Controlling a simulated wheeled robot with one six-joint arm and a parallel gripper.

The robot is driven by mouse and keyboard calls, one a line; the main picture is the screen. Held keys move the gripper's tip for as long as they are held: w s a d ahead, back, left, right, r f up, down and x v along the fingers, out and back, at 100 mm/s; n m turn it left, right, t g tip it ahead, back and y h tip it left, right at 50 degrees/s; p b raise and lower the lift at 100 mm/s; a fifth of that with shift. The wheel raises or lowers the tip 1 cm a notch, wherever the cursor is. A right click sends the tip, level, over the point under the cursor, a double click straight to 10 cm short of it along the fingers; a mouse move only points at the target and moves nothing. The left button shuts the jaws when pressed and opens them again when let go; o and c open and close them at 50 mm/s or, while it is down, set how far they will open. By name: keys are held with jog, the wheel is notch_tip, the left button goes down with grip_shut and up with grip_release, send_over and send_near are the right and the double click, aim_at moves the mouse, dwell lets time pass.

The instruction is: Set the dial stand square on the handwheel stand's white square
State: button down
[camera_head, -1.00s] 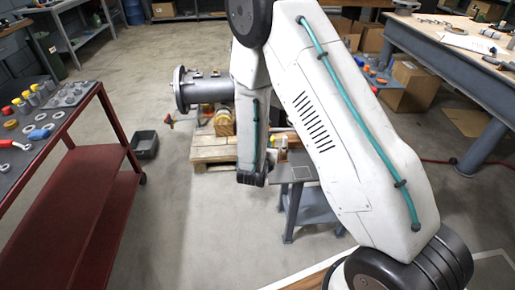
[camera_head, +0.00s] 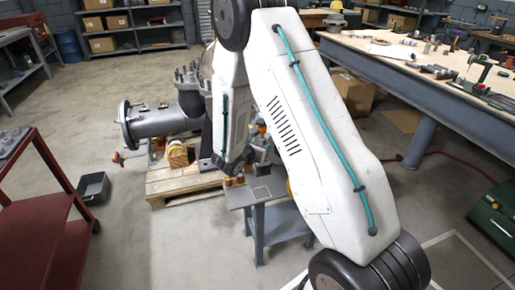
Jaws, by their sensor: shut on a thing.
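A small grey metal stand (camera_head: 236,197) stands right of the pallet, and I take it for the handwheel stand. A thin white square outline (camera_head: 260,194) shows on its top, with nothing on it. A small yellow-orange part (camera_head: 232,181) is at its back left. My arm hides the stand's right side. My gripper (camera_head: 262,155) is dark and small, just beyond the white forearm and above the stand's back edge in the picture. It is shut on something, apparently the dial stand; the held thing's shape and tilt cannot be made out.
A flanged grey pipe (camera_head: 150,122) and valve body rest on a wooden pallet (camera_head: 180,186) behind the stand. A red trolley (camera_head: 40,215) is at left, a dark bin (camera_head: 94,188) on the floor beside it. A long workbench (camera_head: 400,65) is at right, a green box (camera_head: 497,212) before it.

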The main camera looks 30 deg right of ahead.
aim_at(261, 171)
jog(key=shift+f, duration=5.45)
jog(key=shift+a+f, duration=0.1)
jog(key=shift+f, duration=0.65)
jog(key=c, duration=0.8)
grip_release()
jog(key=shift+f, duration=0.1)
jog(key=shift+v, duration=4.55)
